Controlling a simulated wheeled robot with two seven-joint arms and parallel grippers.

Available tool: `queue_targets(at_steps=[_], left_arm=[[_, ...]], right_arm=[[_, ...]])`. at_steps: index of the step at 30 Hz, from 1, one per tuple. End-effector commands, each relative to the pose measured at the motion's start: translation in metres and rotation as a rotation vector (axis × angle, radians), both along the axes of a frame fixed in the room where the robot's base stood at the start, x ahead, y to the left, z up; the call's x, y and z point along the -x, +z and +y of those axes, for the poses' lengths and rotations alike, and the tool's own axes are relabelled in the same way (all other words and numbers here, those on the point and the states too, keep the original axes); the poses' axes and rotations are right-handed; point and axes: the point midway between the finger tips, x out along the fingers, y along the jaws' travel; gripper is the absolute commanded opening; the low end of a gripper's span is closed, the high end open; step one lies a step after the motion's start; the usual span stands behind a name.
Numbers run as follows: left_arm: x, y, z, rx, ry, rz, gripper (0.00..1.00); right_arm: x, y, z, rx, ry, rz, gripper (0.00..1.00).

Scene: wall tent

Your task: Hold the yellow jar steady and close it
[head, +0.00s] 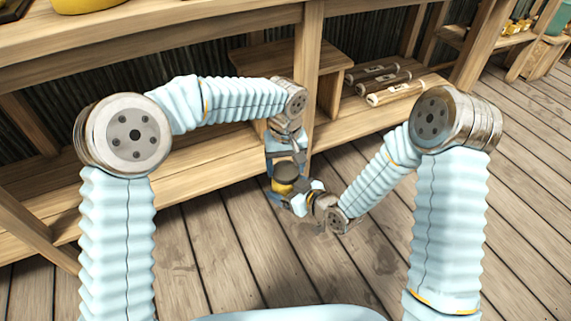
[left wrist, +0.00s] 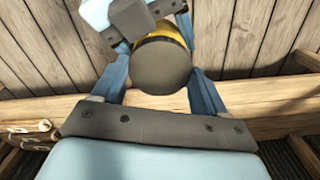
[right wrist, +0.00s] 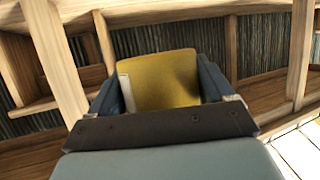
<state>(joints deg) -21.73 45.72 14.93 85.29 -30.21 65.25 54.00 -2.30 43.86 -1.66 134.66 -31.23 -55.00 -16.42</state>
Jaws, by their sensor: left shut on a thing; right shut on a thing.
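The yellow jar (head: 283,187) is held in the air between my two grippers, in front of the wooden shelf. Its yellow body fills the space between the fingers in the right wrist view (right wrist: 165,80). My right gripper (head: 290,197) is shut on the jar body from the side. A dark round lid (left wrist: 157,66) is at the jar's top, with a strip of yellow showing behind it. My left gripper (left wrist: 157,72) comes from above and is shut on the lid, one blue finger on each side. I cannot tell whether the lid is fully seated.
The wooden shelf (head: 190,181) runs behind the grippers, with an upright post (head: 308,80) close by. Several rolled bundles (head: 395,88) lie on the shelf to the right. The plank floor (head: 230,255) below is clear.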

Motion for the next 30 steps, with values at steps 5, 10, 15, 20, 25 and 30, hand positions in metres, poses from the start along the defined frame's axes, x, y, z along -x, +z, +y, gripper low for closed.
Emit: queue_targets(at_steps=[5, 10, 15, 20, 25, 30], left_arm=[[0.000, 0.000, 0.000, 0.001, 0.001, -0.001, 0.97], [0.000, 0.000, 0.000, 0.001, 0.002, -0.001, 0.98], [0.000, 0.005, 0.000, 0.001, 0.002, -0.001, 0.98], [-0.001, 0.027, 0.000, 0.003, 0.003, -0.004, 0.98], [0.000, 0.043, 0.000, 0.001, 0.002, -0.001, 0.98], [0.000, 0.045, 0.000, 0.000, 0.002, 0.000, 0.98]], right_arm=[[0.000, 0.000, 0.000, 0.000, 0.001, 0.000, 0.00], [0.000, 0.000, 0.000, 0.000, 0.001, 0.000, 0.00], [0.000, 0.000, 0.000, 0.000, 0.000, 0.000, 0.00], [0.000, 0.000, 0.000, 0.000, 0.000, 0.000, 0.00], [0.000, 0.000, 0.000, 0.000, 0.000, 0.000, 0.00], [0.000, 0.000, 0.000, 0.000, 0.000, 0.000, 0.00]])
